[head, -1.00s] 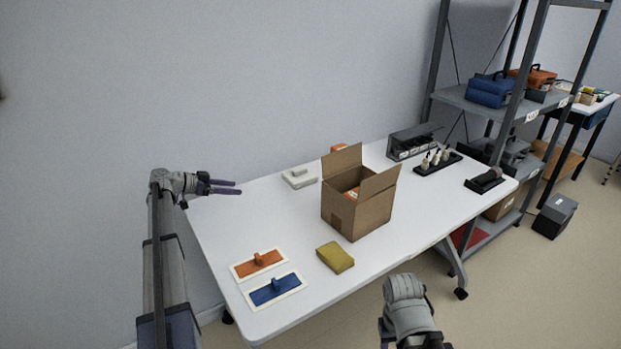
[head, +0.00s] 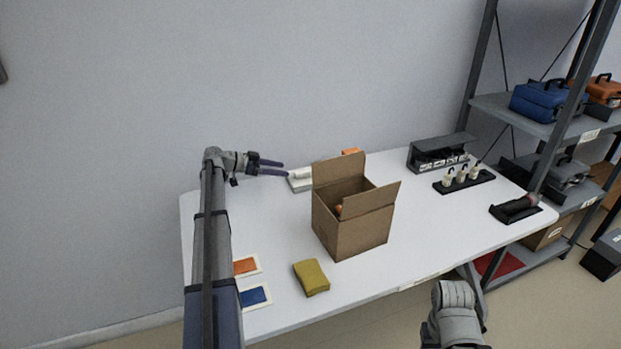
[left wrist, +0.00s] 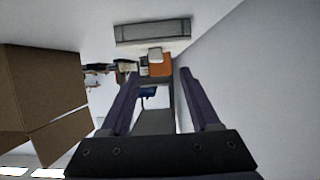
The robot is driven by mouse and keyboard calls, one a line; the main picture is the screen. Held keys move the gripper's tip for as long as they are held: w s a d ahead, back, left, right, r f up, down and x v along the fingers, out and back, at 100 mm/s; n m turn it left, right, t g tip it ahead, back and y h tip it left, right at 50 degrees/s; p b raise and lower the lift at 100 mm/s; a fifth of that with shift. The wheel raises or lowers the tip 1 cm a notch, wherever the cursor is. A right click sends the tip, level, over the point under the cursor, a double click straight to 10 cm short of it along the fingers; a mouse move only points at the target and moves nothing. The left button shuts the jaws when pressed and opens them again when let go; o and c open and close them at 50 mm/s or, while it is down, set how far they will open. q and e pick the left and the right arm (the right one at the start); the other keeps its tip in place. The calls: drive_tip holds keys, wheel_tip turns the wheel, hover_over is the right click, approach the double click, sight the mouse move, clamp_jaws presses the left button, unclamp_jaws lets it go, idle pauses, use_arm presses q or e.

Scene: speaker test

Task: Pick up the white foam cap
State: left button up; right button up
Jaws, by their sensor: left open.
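The white foam cap (head: 299,184) is a low pale block with a small raised knob. It lies on the white table behind the open cardboard box. In the left wrist view, which looks upside down, the cap (left wrist: 153,32) appears as a greyish strip near the top, with its pale knob below it. My left gripper (head: 285,168) is open and empty, just left of the cap and seemingly above table level. Its two dark fingers (left wrist: 159,73) show apart in the left wrist view, with nothing between them. Only part of my right arm shows; its gripper is out of sight.
The cardboard box (head: 365,235) stands close in front of the cap, flaps up. An orange thing (head: 351,152) is behind it. A yellow pad (head: 311,278) lies in front. A grey rack (head: 440,152) and bottle tray (head: 464,182) stand right. The wall runs behind.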

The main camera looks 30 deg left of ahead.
sight(299, 172)
use_arm(q)
drive_tip(key=shift+b+x, duration=0.45)
drive_tip(key=shift+x, duration=0.5)
drive_tip(key=shift+w+d+f, duration=0.1)
drive_tip(key=shift+w+d, duration=0.15)
drive_tip(key=shift+w, duration=0.05)
drive_tip(key=b+x, duration=0.1)
drive_tip(key=x, duration=0.1)
drive_tip(key=b+x, duration=0.1)
drive_tip(key=x, duration=0.1)
drive_tip(key=shift+s+d+f, duration=0.1)
drive_tip(key=shift+s+d, duration=0.05)
drive_tip(key=shift+d, duration=0.1)
drive_tip(key=shift+w+d+f, duration=0.1)
drive_tip(key=shift+w+d, duration=0.2)
drive_tip(key=shift+w, duration=0.1)
drive_tip(key=shift+c, duration=0.2)
clamp_jaws()
